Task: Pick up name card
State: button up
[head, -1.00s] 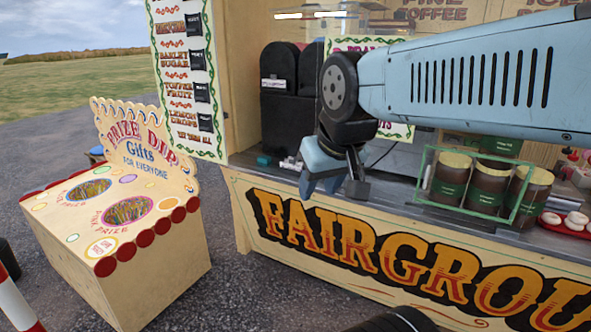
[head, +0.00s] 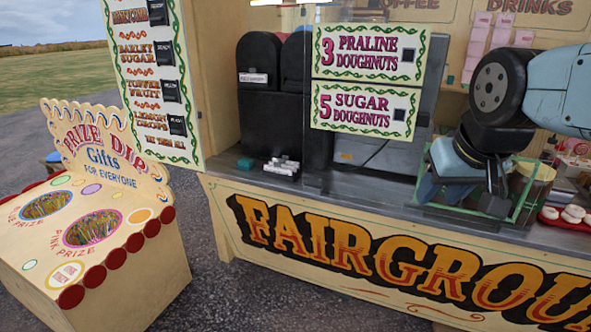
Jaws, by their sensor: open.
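My gripper (head: 462,195) is open and empty, pointing down in front of the counter's glass case at the right. Its jaws cover part of that case and the jars in it. I cannot tell for certain which thing is the name card. A small white label (head: 253,78) with dark writing sits on the front of a black container, well left of my gripper. Several small dark cards, one of them (head: 178,126) near the bottom, are fixed on the tall sweets sign (head: 150,60) at the left, farther from my gripper.
Two doughnut signs (head: 368,52) hang above the counter, left of my gripper. Small white pieces (head: 282,166) and a teal block (head: 245,163) lie on the counter. A red tray (head: 565,222) with pale sweets is at the right. The prize dip stand (head: 125,270) is at left.

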aim_at(276, 168)
jog(key=z, duration=0.1)
jog(key=i, duration=1)
jog(key=u, duration=0.1)
